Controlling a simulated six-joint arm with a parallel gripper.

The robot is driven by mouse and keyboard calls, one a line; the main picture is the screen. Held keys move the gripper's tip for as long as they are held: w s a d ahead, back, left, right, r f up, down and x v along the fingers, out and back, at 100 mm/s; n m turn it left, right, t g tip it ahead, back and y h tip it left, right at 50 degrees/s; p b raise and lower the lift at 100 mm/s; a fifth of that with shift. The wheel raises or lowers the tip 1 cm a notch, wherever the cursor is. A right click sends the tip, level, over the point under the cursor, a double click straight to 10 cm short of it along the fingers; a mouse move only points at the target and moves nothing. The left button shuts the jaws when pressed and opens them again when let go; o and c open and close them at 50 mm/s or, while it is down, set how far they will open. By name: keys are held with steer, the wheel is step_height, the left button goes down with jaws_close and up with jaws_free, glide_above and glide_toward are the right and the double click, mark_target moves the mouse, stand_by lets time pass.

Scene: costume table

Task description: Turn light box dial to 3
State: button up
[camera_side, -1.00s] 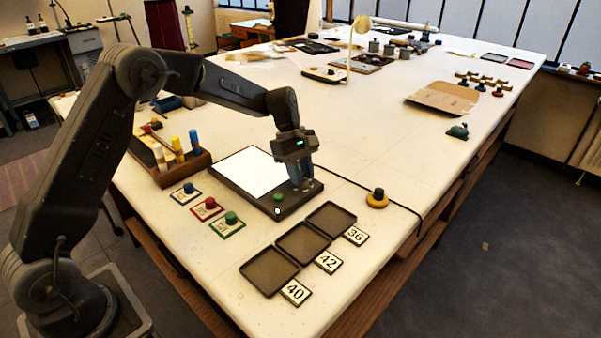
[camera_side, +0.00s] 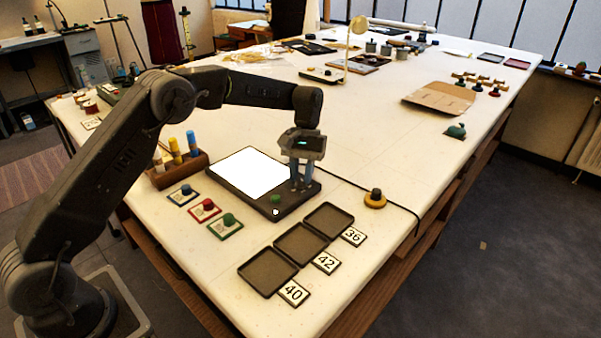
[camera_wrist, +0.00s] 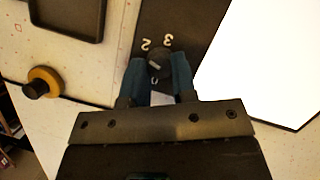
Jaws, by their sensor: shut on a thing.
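The light box (camera_side: 223,180) is a dark flat slab with a bright white panel, lying on the table. Its black dial (camera_wrist: 158,62) shows in the wrist view with a pale pointer line and the marks 2 and 3 beyond it; a further mark is partly hidden by the dial and fingers. The pointer is tilted, and I cannot tell exactly which mark it meets. My gripper (camera_wrist: 158,80) is shut on the dial, with one blue finger on each side. In the side view my gripper (camera_side: 301,186) points down at the box's right end and hides the dial.
A green button (camera_side: 276,199) sits on the box's front edge. Three dark trays (camera_side: 267,270) with number cards lie in front. A yellow-ringed black knob (camera_side: 375,198) stands to the right. A wooden holder (camera_side: 180,171) and coloured stamps are at the left.

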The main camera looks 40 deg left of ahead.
steer(key=m+y, duration=0.1)
steer(key=m, duration=0.1)
steer(key=m+y, duration=0.1)
steer(key=m, duration=0.2)
steer(key=m+y, duration=0.1)
steer(key=m, duration=0.1)
steer(key=shift+d+g, duration=0.25)
steer(key=shift+g, duration=0.05)
steer(key=m+y, duration=0.1)
steer(key=m, duration=0.2)
steer(key=shift+d+m, duration=0.1)
steer(key=shift+m, duration=0.3)
steer(key=shift+s+m+t+y, duration=0.1)
steer(key=shift+m+t+y, duration=0.55)
steer(key=shift+m, duration=1.05)
steer(key=o, duration=0.9)
